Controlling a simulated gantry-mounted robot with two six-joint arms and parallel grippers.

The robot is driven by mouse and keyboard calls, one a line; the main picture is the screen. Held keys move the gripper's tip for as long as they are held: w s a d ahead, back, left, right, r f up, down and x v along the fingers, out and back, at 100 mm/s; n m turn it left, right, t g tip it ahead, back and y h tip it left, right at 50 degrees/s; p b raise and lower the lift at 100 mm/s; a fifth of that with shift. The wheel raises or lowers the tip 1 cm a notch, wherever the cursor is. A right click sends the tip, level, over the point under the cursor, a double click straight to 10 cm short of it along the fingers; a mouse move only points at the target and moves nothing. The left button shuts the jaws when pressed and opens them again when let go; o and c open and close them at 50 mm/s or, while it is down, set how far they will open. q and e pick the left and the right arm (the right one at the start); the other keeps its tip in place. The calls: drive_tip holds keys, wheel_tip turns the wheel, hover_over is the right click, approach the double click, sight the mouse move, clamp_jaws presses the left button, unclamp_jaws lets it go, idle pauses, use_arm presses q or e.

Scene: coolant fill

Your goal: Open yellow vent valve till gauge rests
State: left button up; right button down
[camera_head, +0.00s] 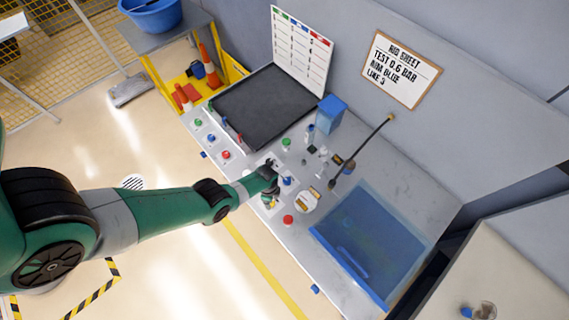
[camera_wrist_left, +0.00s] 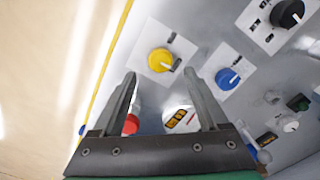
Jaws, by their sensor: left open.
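The yellow vent valve (camera_wrist_left: 159,60) is a round knob on a white plate in the left wrist view. It sits just beyond my left gripper (camera_wrist_left: 161,77), whose two fingers are apart with nothing between them. In the head view my left gripper (camera_head: 268,176) hangs over the bench and partly hides the valve area; a bit of yellow (camera_head: 270,203) shows below it. A round white dial, likely the gauge (camera_head: 305,202), stands to the right; its needle is too small to read. In the wrist view the dial (camera_wrist_left: 178,117) is partly covered. My right gripper is not seen.
A blue knob (camera_wrist_left: 227,78), a black knob (camera_wrist_left: 289,13) and a red knob (camera_wrist_left: 130,124) are near the valve. A sign (camera_head: 401,70) hangs behind.

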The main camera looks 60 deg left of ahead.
use_arm(q)
wheel_tip(320, 180, down, 6)
drive_tip(key=b, duration=0.3)
drive_tip(key=shift+s+a+r+b, duration=0.1)
drive_tip(key=shift+a+r+b, duration=0.05)
drive_tip(key=shift+r+b, duration=0.15)
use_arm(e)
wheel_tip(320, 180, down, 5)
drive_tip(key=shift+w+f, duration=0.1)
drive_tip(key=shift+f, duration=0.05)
use_arm(q)
drive_tip(key=shift+c, duration=0.3)
clamp_jaws()
